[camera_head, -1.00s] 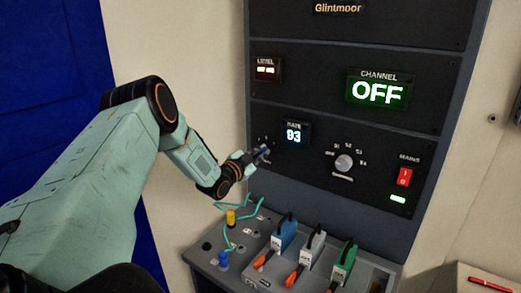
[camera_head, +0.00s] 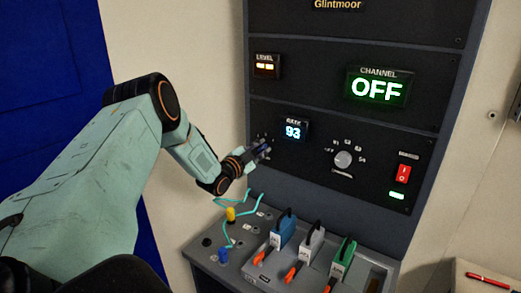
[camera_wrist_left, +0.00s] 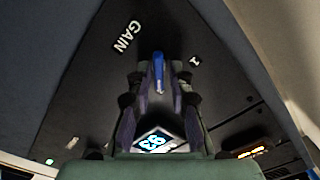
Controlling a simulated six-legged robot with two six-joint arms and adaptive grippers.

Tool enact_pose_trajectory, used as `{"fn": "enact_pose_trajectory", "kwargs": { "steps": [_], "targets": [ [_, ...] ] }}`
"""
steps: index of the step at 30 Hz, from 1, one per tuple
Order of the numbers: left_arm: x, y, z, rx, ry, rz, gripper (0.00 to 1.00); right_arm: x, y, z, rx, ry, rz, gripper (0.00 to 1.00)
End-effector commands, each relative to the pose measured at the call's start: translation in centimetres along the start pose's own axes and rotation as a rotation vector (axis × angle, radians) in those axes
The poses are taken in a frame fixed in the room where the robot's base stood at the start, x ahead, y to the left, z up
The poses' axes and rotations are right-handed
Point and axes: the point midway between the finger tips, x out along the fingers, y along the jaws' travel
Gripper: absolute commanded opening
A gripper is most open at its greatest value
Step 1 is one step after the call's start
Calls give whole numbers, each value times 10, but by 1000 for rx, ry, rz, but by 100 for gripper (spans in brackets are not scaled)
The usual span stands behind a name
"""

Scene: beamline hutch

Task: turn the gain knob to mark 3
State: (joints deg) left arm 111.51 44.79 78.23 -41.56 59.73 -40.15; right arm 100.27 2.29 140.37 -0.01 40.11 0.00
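The gain knob shows in the left wrist view as a narrow blue piece (camera_wrist_left: 158,72) beside the printed word GAIN (camera_wrist_left: 126,36). A mark reading 1 (camera_wrist_left: 194,61) is near it, and the other gain marks are hidden or too small to read. My left gripper (camera_wrist_left: 157,88) is at the panel with its two fingers apart, one on either side of the blue piece; I cannot tell whether they touch it. In the head view my left gripper (camera_head: 262,150) covers the knob at the panel's left edge. My right gripper is not in view.
The RATE display (camera_head: 293,130) reads 93 and the CHANNEL display (camera_head: 379,90) reads OFF. A silver knob (camera_head: 342,160) and a red switch (camera_head: 402,173) are to the right.

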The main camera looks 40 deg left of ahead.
Motion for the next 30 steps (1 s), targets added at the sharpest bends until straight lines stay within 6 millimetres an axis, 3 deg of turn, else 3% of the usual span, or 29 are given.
{"fn": "enact_pose_trajectory", "kwargs": {
  "steps": [3, 14, 30],
  "targets": [
    [0, 1, 0, -1, -1, 1, 32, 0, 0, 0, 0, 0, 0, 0],
    [-5, 0, 1, -4, -3, 1, 32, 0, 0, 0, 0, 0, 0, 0],
    [-74, -2, 2, -6, -5, -3, 32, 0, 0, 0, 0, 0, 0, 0]
  ]
}}
